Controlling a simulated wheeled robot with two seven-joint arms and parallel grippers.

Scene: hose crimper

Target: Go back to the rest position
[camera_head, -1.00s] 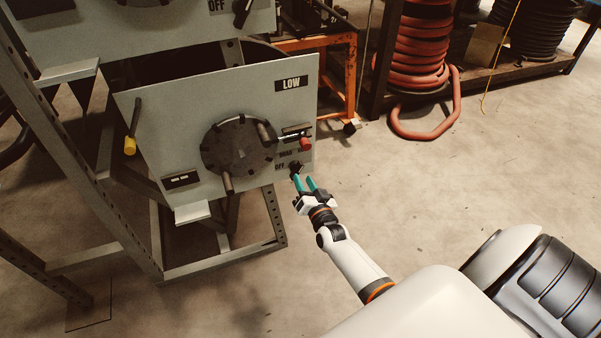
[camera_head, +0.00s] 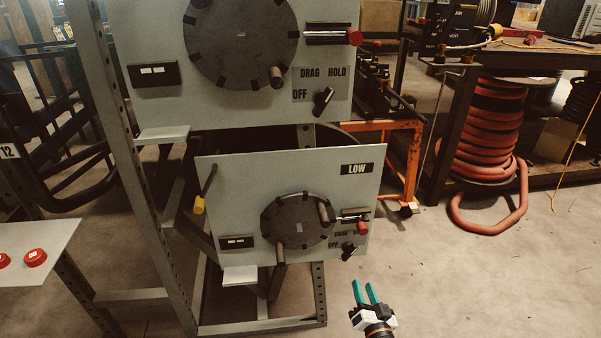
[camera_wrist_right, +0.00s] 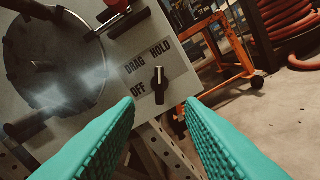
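My right gripper (camera_head: 364,292) has two teal fingers spread apart with nothing between them. It is below and slightly right of the black selector knob (camera_head: 348,251) on the lower panel (camera_head: 220,190), apart from it. The panel carries a LOW label, a round dark disc (camera_head: 296,221), a red knob (camera_head: 362,228) and a yellow-tipped lever (camera_head: 199,204). In the right wrist view the teal fingers (camera_wrist_right: 160,145) are open, with the selector knob (camera_wrist_right: 159,84) beyond them beside the words OFF, DRAG and HOLD. My left gripper does not show.
An upper panel (camera_head: 150,30) with a larger disc and its own selector knob (camera_head: 323,101) is above. An orange cart (camera_head: 414,165) and a red hose coil (camera_head: 485,140) stand at right. A shelf with red caps (camera_head: 35,257) is at left. The floor at lower right is clear.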

